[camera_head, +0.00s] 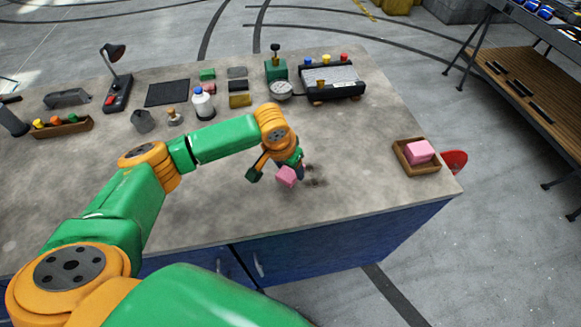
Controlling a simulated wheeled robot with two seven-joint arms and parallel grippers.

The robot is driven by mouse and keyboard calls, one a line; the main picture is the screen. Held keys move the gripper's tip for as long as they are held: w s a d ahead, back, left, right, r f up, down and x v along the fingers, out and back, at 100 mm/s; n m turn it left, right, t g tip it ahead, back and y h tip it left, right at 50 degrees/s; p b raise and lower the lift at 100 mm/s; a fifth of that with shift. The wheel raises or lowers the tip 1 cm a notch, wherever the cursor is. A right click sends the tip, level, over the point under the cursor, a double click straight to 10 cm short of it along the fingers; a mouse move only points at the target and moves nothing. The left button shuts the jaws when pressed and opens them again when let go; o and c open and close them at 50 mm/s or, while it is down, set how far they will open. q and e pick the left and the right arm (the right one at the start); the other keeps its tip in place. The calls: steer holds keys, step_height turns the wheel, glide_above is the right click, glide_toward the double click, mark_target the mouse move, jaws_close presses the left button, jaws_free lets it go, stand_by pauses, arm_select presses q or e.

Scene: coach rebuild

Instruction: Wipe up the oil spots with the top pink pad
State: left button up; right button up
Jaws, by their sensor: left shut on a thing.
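My left gripper (284,170) is over the front middle of the workbench, shut on a pink pad (286,177). The pad is low over the bench top; I cannot tell whether it touches. Dark oil spots (315,176) lie on the bench just right of the pad; the gripper may hide more. Another pink pad (419,151) sits in a small wooden tray (404,165) at the bench's right end. My right gripper is not in view.
At the back of the bench (360,190) stand a white bottle (203,104), a desk lamp (116,80), a dark machine (333,80) and small blocks. A wooden box (62,129) is at left. The bench is clear between the spots and the tray.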

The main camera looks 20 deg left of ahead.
arm_select(q)
steer(key=shift+a+r+p, duration=0.15)
steer(key=shift+r+p, duration=0.45)
steer(key=shift+r, duration=0.9)
steer(key=shift+s+r, duration=0.1)
steer(key=shift+r, duration=0.3)
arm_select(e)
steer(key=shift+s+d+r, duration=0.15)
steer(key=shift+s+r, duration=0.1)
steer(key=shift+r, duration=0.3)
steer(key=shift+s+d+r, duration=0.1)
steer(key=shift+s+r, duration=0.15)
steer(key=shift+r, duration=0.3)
arm_select(q)
steer(key=shift+f, duration=0.1)
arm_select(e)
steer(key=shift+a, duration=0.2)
